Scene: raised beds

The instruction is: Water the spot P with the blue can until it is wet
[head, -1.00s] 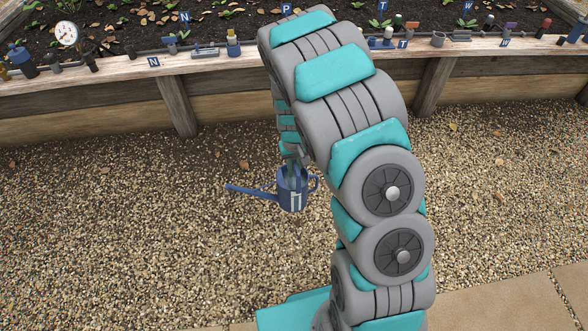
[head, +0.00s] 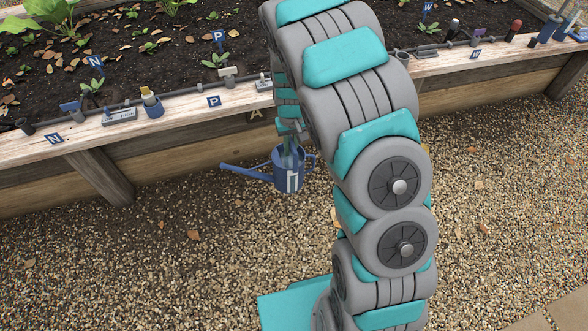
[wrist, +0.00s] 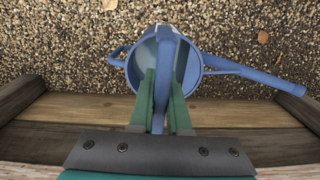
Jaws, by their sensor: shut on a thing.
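The blue can (head: 288,172) hangs upright from my gripper (head: 288,142) above the gravel, in front of the raised bed. Its long spout points left in the head view. In the wrist view my gripper (wrist: 161,95) is shut on the handle bar across the top of the blue can (wrist: 192,68), and the spout points right. The spot P is marked by a blue P sign (head: 218,36) in the soil, beside a small green plant (head: 215,60). A second P label (head: 214,101) is on the bed's front ledge. The can is below and right of these.
An N sign (head: 96,64) stands left of P, and a W sign (head: 427,10) far right. Gravel in front is clear.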

